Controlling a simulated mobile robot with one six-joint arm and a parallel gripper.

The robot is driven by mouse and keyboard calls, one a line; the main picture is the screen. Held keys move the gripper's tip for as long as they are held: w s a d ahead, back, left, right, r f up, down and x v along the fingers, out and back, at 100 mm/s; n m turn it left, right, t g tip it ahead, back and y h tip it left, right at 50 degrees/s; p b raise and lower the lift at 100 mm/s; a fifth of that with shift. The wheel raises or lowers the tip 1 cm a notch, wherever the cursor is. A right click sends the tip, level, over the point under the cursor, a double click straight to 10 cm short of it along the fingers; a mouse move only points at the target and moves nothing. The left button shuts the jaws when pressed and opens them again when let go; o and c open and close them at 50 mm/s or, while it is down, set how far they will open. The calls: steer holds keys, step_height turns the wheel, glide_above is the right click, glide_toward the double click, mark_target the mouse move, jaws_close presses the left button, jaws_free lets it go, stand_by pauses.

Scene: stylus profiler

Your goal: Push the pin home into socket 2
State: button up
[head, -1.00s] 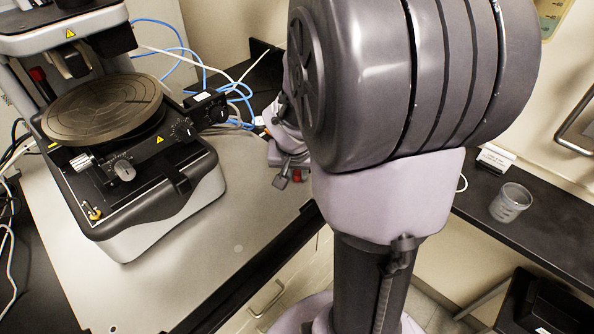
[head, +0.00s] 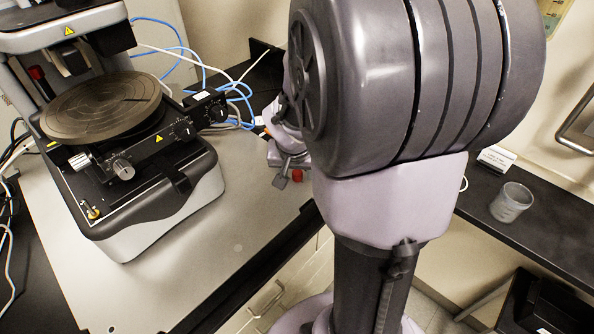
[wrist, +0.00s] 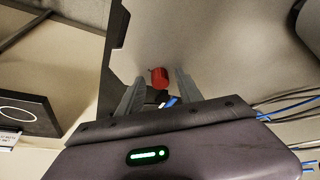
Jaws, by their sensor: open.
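My gripper (wrist: 160,76) is open in the wrist view, one grey finger on each side of a small red cylindrical piece (wrist: 159,77). The fingers stand apart from it on both sides, and I cannot tell its distance from them. I cannot tell whether the red piece is the pin. No socket marked 2 can be made out.
The stylus profiler (head: 130,190) with its round stage (head: 95,108) stands at the left. Blue cables (head: 240,100) lie behind my gripper. The pale bench top (head: 235,230) is clear in front. A clear cup (head: 511,202) stands on the dark shelf (head: 550,230) at the right.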

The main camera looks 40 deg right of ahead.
mark_target(297, 175)
step_height(297, 175, up, 7)
steer(key=p, duration=0.5)
steer(key=shift+r, duration=0.1)
steer(key=p+v, duration=0.5)
steer(key=v, duration=1.2)
steer(key=s+a+f+n+t+y+b, duration=0.1)
steer(key=s+a+f+b, duration=0.1)
steer(key=a+f+b, duration=0.2)
steer(key=s+a+f+n+t+y+b, duration=0.1)
steer(key=s+a+f+n+y+b, duration=0.1)
steer(key=a, duration=0.8)
steer(key=s+a+f+n+y+b, duration=0.2)
steer(key=s+a+f+b, duration=0.1)
steer(key=a+f+b, duration=0.4)
steer(key=shift+s+a+t, duration=0.25)
steer(key=shift+a+t, duration=0.15)
steer(key=shift+f, duration=0.1)
